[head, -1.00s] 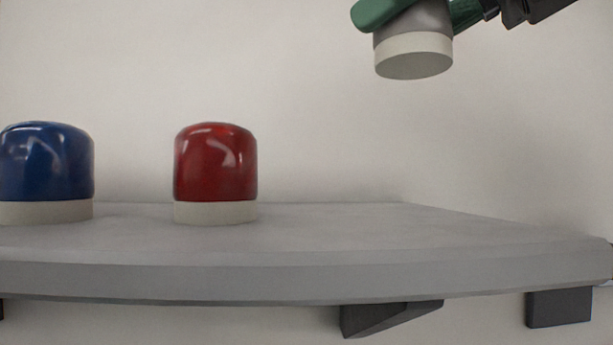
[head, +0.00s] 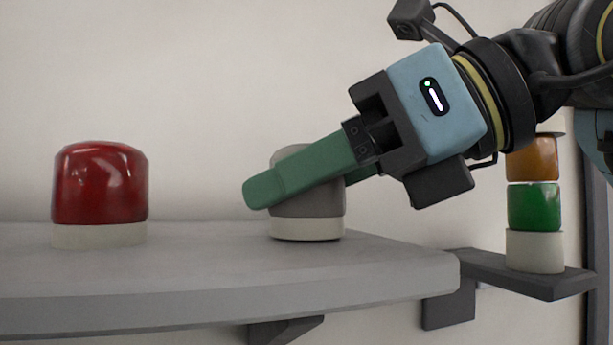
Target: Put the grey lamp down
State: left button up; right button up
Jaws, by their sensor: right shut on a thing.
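The grey lamp (head: 318,205), a grey dome on a pale base, is upright at the shelf's surface, near its right end. I cannot tell for certain whether its base touches the shelf. My right gripper (head: 290,182) reaches in from the right and is shut on the lamp, its green fingers hiding part of the dome. The grey shelf (head: 200,270) runs across the lower left. My left gripper is not in view.
A red lamp (head: 100,190) stands on the shelf to the left, with clear shelf between it and the grey lamp. A stack of orange and green lamp pieces (head: 535,210) on a pale base stands on a dark bracket (head: 530,275) at the right, behind my right arm.

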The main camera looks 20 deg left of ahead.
jog(key=shift+s+f, duration=0.1)
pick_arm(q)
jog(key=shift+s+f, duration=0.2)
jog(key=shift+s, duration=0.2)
pick_arm(e)
jog(key=o, duration=1)
pick_arm(q)
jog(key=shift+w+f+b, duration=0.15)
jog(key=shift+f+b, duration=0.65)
jog(key=shift+b, duration=0.2)
pick_arm(e)
jog(key=v, duration=1.2)
